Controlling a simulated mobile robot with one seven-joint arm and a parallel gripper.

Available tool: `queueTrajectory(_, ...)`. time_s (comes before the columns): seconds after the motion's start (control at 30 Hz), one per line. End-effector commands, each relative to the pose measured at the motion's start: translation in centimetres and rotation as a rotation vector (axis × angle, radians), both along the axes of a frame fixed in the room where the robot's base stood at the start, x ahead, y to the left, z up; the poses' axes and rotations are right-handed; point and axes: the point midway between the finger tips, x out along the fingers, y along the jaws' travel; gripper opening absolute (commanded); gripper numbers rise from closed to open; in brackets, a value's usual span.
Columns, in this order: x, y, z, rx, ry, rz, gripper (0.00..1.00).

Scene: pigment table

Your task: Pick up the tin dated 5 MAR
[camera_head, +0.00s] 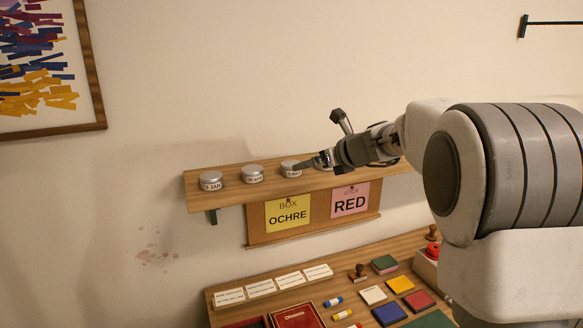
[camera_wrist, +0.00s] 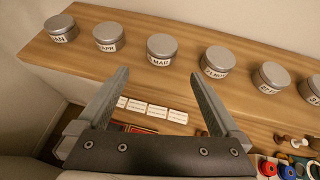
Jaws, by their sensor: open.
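Several round grey-lidded tins stand in a row on a wooden wall shelf. The tin whose label reads MAR (camera_wrist: 161,48) is third from the left in the wrist view; its day number is too small to read surely. It also shows in the head view (camera_head: 291,168). My gripper (camera_wrist: 159,74) is open and empty. Its fingertips are spread just on the near side of the MAR tin, which appears between and beyond them, apart from both fingers. In the head view my gripper (camera_head: 318,162) reaches in from the right, beside the MAR tin.
The JAN tin (camera_wrist: 61,28) and APR tin (camera_wrist: 108,36) stand left of it; a tin seemingly marked NOV (camera_wrist: 215,61) and others stand right. The wooden shelf (camera_wrist: 80,58) has OCHRE (camera_head: 287,215) and RED (camera_head: 350,200) cards below. A cluttered desk (camera_head: 340,277) lies lower.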

Motion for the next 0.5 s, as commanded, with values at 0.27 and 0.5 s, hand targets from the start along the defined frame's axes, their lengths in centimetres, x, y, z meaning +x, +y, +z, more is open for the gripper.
queueTrajectory(0.27, 3.5, 2.4, -2.2, -0.001, 0.001, 0.001, 1.0)
queueTrajectory(0.5, 4.6, 3.1, -2.9, -0.002, -0.001, 0.0, 1.0)
